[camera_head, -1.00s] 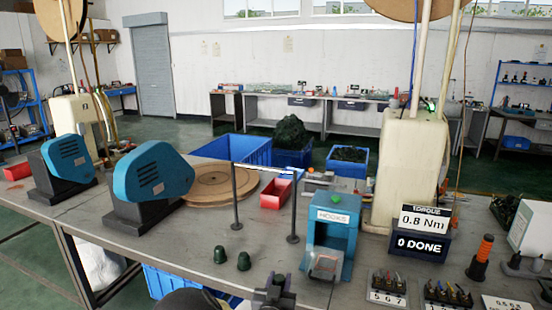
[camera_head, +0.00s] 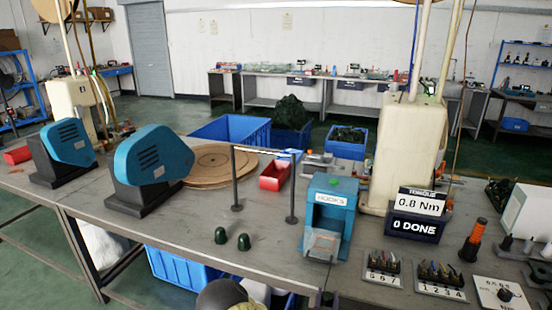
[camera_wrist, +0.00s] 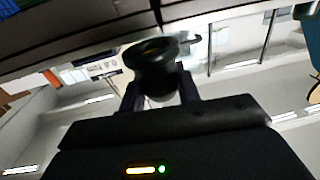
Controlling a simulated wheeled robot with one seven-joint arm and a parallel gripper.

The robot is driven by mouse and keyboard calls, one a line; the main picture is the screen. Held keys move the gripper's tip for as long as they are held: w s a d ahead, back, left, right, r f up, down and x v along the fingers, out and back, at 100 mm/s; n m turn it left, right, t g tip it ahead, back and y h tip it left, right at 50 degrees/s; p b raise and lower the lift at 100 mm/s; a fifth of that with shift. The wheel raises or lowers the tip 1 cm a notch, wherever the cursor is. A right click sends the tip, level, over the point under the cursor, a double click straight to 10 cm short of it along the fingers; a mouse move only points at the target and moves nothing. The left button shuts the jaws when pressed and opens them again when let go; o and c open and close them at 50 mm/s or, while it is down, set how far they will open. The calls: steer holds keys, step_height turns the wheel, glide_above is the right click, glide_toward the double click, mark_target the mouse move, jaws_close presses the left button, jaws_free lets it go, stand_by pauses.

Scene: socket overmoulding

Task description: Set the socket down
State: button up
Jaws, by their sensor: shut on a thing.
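My gripper (camera_wrist: 160,88) shows in the wrist view with its two fingers closed on a dark, round, cup-like socket (camera_wrist: 150,55). The socket's rim faces up in that picture, and its lower part is hidden between the fingers. In the head view only a small dark piece, perhaps the tip of my gripper, shows at the bottom edge, and the held socket cannot be made out. Two dark green dome-shaped pieces, a left one (camera_head: 221,236) and a right one (camera_head: 244,242), stand on the grey table (camera_head: 180,245) near its front edge.
Numbered connector blocks (camera_head: 383,268) and a torque sign (camera_head: 417,216) are further right. Teal machines (camera_head: 150,165) stand left. The table between domes and machines is bare.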

mark_target(329, 301)
steer(key=s+r+n+y+p, duration=0.1)
steer(key=p, duration=0.3)
steer(key=shift+s, duration=0.2)
steer(key=s+y+p, duration=0.1)
steer(key=p, duration=0.2)
steer(key=shift+s+n, duration=0.2)
steer(key=shift+n, duration=0.1)
steer(key=s+y+p, duration=0.1)
steer(key=p, duration=0.1)
steer(key=s+n+p, duration=0.1)
steer(key=p, duration=0.1)
steer(key=shift+s+d+r+y, duration=0.1)
steer(key=shift+s+d+y, duration=0.1)
steer(key=shift+y, duration=0.2)
steer(key=shift+s+f+y+p, duration=0.25)
steer(key=shift+s+y+p, duration=0.1)
steer(key=shift+s, duration=0.1)
steer(key=shift+w, duration=0.1)
